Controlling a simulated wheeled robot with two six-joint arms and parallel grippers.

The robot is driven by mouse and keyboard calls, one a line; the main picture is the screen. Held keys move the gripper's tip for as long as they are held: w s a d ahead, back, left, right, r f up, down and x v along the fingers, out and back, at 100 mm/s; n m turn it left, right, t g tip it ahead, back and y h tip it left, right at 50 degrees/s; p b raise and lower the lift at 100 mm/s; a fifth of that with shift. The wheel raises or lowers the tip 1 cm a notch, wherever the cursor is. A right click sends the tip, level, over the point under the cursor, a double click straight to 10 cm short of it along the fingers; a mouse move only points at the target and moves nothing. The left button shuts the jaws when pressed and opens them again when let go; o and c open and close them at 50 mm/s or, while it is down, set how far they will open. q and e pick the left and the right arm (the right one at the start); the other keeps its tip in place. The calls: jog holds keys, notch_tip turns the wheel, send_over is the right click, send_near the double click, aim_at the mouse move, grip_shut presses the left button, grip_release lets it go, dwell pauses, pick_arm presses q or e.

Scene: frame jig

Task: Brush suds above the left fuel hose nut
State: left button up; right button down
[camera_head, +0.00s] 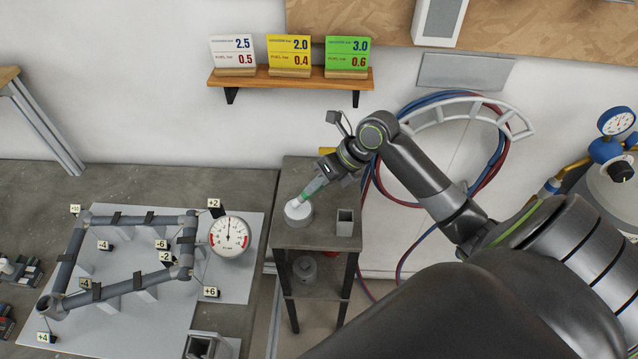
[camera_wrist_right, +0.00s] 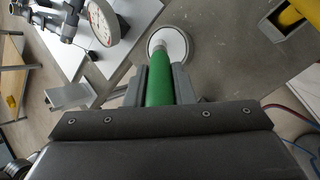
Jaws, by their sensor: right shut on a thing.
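My right gripper (camera_head: 322,182) is shut on the green handle of a brush (camera_wrist_right: 159,82), which points down over the small side stand. The brush's lower end meets the white suds in a round grey pot (camera_head: 299,217); the white disc of suds also shows in the right wrist view (camera_wrist_right: 177,42). I cannot tell how deep the bristles are. Red and blue hoses (camera_head: 492,165) hang coiled on a wall bracket. No fuel hose nut can be made out; my right arm covers part of the hoses. My left gripper is not in view.
A square grey cup (camera_head: 345,222) stands right of the pot on the stand (camera_head: 318,240). A pipe frame jig (camera_head: 130,285) with number tags and a dial gauge (camera_head: 230,236) fill the left bench. A regulator gauge (camera_head: 616,121) is at far right. Price-like cards line a shelf (camera_head: 290,81).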

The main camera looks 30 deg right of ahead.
jog(key=shift+r+p, duration=1.45)
jog(key=shift+r, duration=1.65)
